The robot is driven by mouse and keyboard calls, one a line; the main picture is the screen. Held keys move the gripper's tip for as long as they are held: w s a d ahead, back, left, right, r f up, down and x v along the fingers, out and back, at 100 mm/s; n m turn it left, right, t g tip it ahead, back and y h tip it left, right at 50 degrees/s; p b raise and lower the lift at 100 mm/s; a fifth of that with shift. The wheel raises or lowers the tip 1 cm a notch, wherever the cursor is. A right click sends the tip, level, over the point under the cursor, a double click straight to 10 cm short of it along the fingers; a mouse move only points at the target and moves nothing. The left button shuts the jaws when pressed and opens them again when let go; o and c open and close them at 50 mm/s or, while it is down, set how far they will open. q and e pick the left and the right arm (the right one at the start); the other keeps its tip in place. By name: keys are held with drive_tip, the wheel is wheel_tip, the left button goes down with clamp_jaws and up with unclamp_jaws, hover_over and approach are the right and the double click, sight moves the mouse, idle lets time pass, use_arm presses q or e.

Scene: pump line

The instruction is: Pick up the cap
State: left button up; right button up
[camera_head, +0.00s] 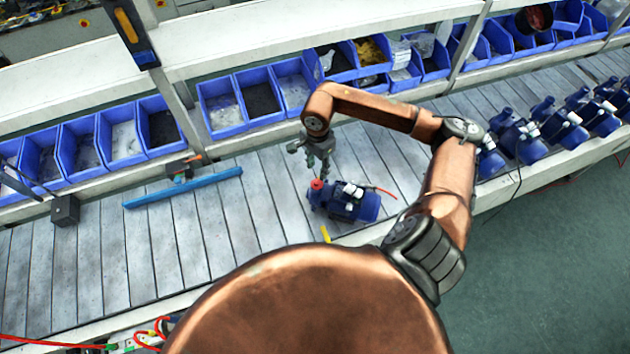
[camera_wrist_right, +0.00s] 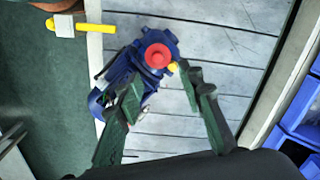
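The red cap (camera_head: 317,184) sits on top of the port end of a blue pump (camera_head: 352,203) on the slatted line. In the right wrist view the round red cap (camera_wrist_right: 158,56) shows over the blue pump's toothed flange (camera_wrist_right: 136,57). My right gripper (camera_head: 320,168) hangs just above the cap, pointing down. In the wrist view its two dark green fingers (camera_wrist_right: 160,82) are spread apart, with nothing between the tips; the cap appears just beyond them. My left gripper does not show in either view.
A yellow-handled tool (camera_wrist_right: 80,25) lies near the line's front edge. A blue bar (camera_head: 183,188) lies on the slats to the left. More blue pumps (camera_head: 515,135) stand to the right. Blue bins (camera_head: 262,97) line the back. The slats at left are mostly clear.

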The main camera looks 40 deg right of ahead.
sight(317, 182)
wheel_tip(317, 182, down, 7)
drive_tip(key=p, duration=0.2)
drive_tip(key=shift+s+p, duration=0.15)
drive_tip(key=shift+p, duration=0.2)
drive_tip(key=shift+f, duration=0.25)
drive_tip(key=shift+c, duration=0.4)
drive_tip(key=c, duration=0.8)
drive_tip(key=shift+r, duration=0.2)
